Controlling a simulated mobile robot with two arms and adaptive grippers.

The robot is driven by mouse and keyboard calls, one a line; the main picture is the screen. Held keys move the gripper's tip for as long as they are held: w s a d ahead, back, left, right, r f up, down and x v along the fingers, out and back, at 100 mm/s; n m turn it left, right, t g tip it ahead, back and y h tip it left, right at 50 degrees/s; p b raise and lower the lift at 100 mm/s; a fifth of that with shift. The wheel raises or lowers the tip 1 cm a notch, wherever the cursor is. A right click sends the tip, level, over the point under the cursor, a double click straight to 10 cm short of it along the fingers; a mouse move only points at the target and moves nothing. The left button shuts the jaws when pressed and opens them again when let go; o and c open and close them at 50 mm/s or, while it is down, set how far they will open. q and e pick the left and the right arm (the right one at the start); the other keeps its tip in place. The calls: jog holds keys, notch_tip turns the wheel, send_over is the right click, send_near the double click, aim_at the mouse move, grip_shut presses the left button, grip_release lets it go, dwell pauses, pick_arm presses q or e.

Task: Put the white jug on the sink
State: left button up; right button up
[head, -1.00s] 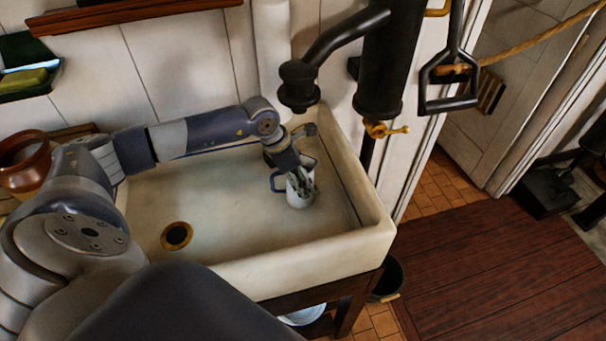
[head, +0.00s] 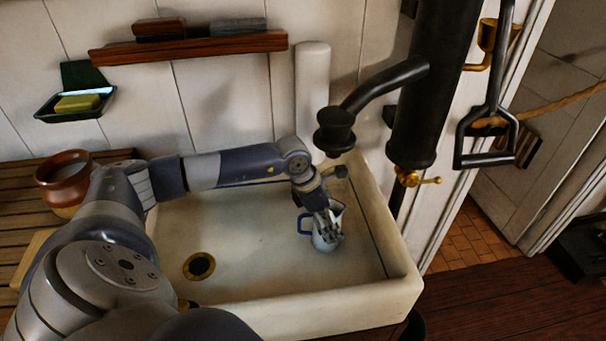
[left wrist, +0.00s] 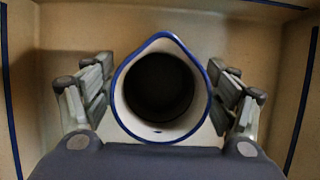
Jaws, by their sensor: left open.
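The white jug (head: 326,243) with a blue rim and blue handle stands in the basin of the pale sink (head: 240,244), toward its right end under the black pump spout. In the left wrist view I look down into the open mouth of the jug (left wrist: 158,88). My left gripper (head: 329,226) is at the jug, and its fingers (left wrist: 160,95) stand open on both sides of it, with small gaps showing. The gripper hides part of the jug in the head view. My right gripper is not in view.
A black pump with its spout (head: 382,88) hangs over the right end of the sink. A brown pot (head: 66,180) stands on the slatted wooden board at left. A wall shelf (head: 190,47) and a green soap dish (head: 76,105) are behind. The basin's middle is clear around the drain (head: 199,266).

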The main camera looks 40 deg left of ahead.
pick_arm(q)
jog(key=s+a+r+b, duration=0.3)
jog(key=s+a+b, duration=0.2)
jog(key=s+a, duration=0.3)
jog(key=shift+s+a+r, duration=0.4)
jog(key=shift+s, duration=0.8)
